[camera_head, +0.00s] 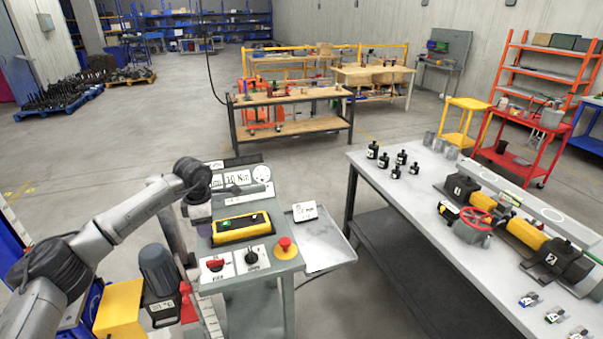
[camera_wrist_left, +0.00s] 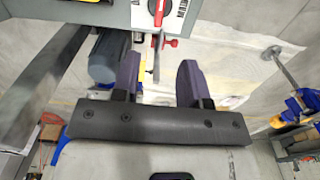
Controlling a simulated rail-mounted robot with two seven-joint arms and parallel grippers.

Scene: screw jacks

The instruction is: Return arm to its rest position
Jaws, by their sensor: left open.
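My left arm (camera_head: 115,215) comes in from the left and bends down at the wrist beside the control stand. My left gripper (camera_head: 198,212) is at the left edge of the control panel (camera_head: 262,262), partly hidden by its own wrist. In the left wrist view, the gripper (camera_wrist_left: 158,72) has its two dark fingers apart with nothing held between them. The panel's edge, with a red switch (camera_wrist_left: 156,9), lies just beyond the fingertips in that view. My right gripper is not in view.
The panel carries a yellow box (camera_head: 240,229), a red emergency button (camera_head: 285,247) and rotary switches. A grey motor (camera_head: 158,268) stands below the arm. At right, a workbench (camera_head: 385,205) holds screw jacks, a red handwheel (camera_head: 476,217) and several small black parts. Open floor lies behind.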

